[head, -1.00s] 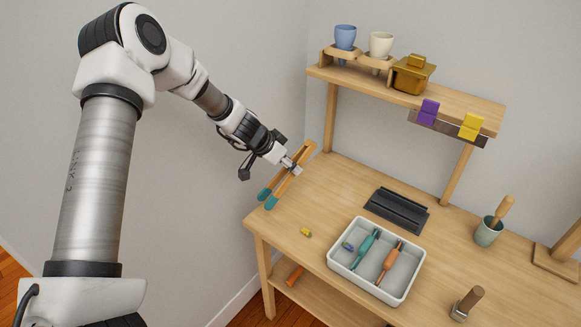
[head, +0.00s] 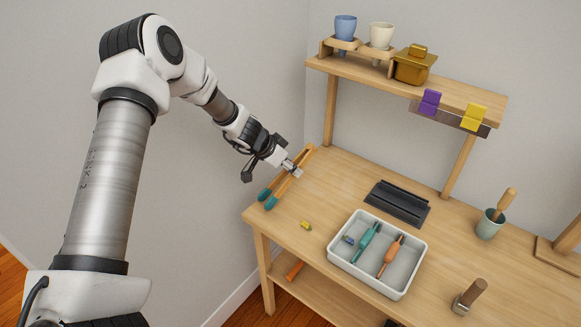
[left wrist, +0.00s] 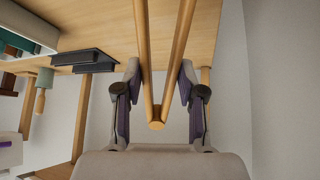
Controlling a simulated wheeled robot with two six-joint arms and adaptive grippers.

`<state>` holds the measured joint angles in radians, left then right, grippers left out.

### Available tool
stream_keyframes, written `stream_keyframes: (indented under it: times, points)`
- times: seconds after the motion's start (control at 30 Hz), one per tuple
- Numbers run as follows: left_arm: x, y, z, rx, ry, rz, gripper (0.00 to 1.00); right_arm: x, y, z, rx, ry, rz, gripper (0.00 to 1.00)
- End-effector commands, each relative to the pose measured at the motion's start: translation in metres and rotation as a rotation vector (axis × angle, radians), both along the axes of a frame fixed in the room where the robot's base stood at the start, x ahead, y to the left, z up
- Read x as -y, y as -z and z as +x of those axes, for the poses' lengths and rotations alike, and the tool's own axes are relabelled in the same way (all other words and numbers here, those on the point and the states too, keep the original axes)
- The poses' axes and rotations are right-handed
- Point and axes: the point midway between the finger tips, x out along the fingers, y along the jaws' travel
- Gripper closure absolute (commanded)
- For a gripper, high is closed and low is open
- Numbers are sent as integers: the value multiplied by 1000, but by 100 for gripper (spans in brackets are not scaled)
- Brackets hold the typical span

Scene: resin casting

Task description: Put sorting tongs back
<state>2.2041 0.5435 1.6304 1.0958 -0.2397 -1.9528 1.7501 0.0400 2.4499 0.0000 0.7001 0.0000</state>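The sorting tongs (head: 279,195) have two long wooden arms with teal tips. In the head view they slant over the table's left edge, tips toward the front, and appear raised. My left gripper (head: 293,170) is around them. In the left wrist view its two fingers (left wrist: 160,85) lie close against the outer sides of the tongs (left wrist: 143,60), whose joined end is near the palm. The teal tips are outside the left wrist view. My right gripper is not in view.
On the table (head: 335,172) are a dark slotted stand (head: 397,205), a white tray (head: 424,262) with teal and orange tools, a small yellowish piece (head: 306,225), a green cup (head: 488,228) and a wooden-handled tool (head: 468,297). A raised shelf (head: 385,79) spans the back.

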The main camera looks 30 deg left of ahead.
Motion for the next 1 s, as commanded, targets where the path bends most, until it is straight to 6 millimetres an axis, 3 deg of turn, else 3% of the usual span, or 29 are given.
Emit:
stream_keyframes:
  times: [0.27,0.3,0.33,0.73,0.87,0.93,1.0]
  points:
    - [0,4,0,0,-1,-1,65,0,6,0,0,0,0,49]
    - [0,4,0,-1,-1,0,47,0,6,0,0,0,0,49]
    - [0,4,0,-1,-1,0,36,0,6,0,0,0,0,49]
    - [0,-4,0,-1,-1,0,36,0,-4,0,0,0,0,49]
    - [-1,-19,-2,-1,-1,-2,36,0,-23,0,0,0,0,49]
    - [-7,-34,-13,4,-2,-5,36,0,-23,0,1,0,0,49]
    - [-12,-54,-25,3,-1,-5,36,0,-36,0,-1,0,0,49]
